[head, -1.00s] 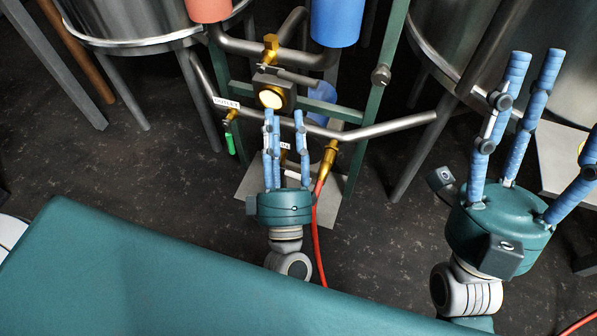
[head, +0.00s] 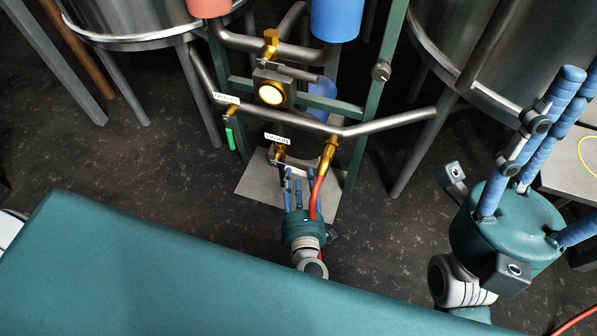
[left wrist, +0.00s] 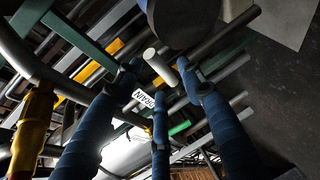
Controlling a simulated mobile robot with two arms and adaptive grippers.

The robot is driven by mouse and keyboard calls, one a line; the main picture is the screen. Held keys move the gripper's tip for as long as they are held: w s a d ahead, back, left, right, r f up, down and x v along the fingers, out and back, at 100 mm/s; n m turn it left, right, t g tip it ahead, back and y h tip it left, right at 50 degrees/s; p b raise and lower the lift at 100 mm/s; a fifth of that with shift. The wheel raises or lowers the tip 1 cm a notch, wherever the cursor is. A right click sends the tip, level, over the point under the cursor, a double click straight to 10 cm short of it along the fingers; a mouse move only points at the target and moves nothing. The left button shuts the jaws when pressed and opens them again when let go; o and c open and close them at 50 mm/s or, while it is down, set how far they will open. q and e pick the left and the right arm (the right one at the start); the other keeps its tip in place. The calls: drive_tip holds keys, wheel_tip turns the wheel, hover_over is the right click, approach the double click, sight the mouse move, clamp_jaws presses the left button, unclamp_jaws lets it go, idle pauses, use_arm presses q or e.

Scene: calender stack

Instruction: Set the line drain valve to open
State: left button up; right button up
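The drain valve (head: 280,153) is a small brass valve under the lower pipe, below a white label (head: 277,138). The label reads DRAIN in the left wrist view (left wrist: 143,97). My left gripper (head: 298,180) is low in front of the valve, its blue fingers pointing up toward the pipes. In the left wrist view its fingers (left wrist: 160,120) are spread, with a pale grey bar end (left wrist: 160,66) between or beyond them; I cannot tell whether it is the valve's handle or whether they touch it. My right gripper (head: 545,105) is open and empty at the right.
A red hose with a brass fitting (head: 328,152) hangs just right of my left gripper. The outlet valve's green handle (head: 230,135) hangs at the left. A round lit gauge (head: 271,94), green frame posts (head: 371,105) and steel tanks (head: 137,25) stand around. Floor is clear at left.

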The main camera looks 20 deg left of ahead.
sight(299, 173)
use_arm(q)
drive_tip(key=shift+b+x, duration=0.3)
drive_tip(key=shift+x, duration=1.5)
clamp_jaws()
